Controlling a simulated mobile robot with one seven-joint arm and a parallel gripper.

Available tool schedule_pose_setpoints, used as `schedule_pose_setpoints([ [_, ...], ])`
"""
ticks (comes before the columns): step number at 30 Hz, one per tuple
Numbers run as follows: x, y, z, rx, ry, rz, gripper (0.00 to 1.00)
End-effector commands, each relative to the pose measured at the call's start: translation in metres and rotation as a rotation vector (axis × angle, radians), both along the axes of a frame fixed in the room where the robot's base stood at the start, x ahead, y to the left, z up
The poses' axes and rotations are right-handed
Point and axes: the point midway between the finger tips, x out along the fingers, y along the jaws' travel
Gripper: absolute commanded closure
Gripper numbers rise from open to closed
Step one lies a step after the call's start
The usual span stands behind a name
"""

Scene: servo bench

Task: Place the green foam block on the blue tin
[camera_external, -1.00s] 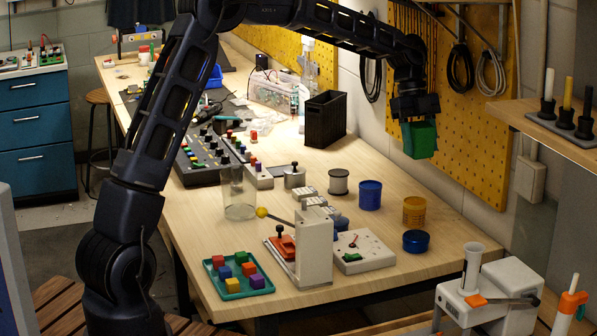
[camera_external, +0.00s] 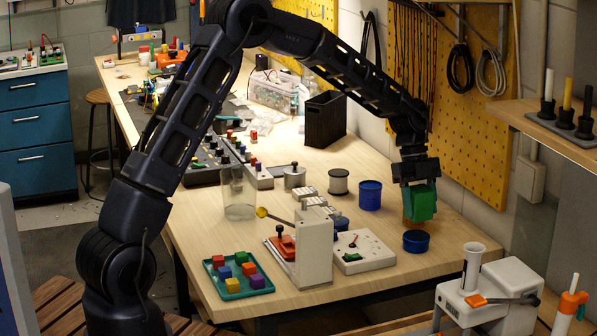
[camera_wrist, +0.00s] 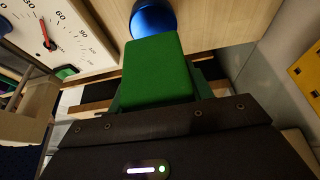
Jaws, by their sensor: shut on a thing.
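The green foam block (camera_external: 421,202) is held in my gripper (camera_external: 418,184), which is shut on it and points down over the right part of the bench. A short blue tin (camera_external: 415,242) stands just in front, and a taller blue tin (camera_external: 370,194) stands to the left. In the wrist view the block (camera_wrist: 156,70) fills the middle, and a round blue thing (camera_wrist: 152,19), likely the short blue tin, shows just beyond it.
A white dial panel (camera_external: 363,252) and a white lever device (camera_external: 313,250) stand left of the short blue tin. A grey spool (camera_external: 339,182) and a black bin (camera_external: 325,119) are further back. The pegboard wall (camera_external: 470,150) is close on the right.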

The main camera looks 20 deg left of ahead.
Motion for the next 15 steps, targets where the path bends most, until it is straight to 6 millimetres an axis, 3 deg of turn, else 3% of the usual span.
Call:
schedule_pose_setpoints([
  [15,0.0,0.0,-0.046,0.0,0.0,-0.001,0.72],
])
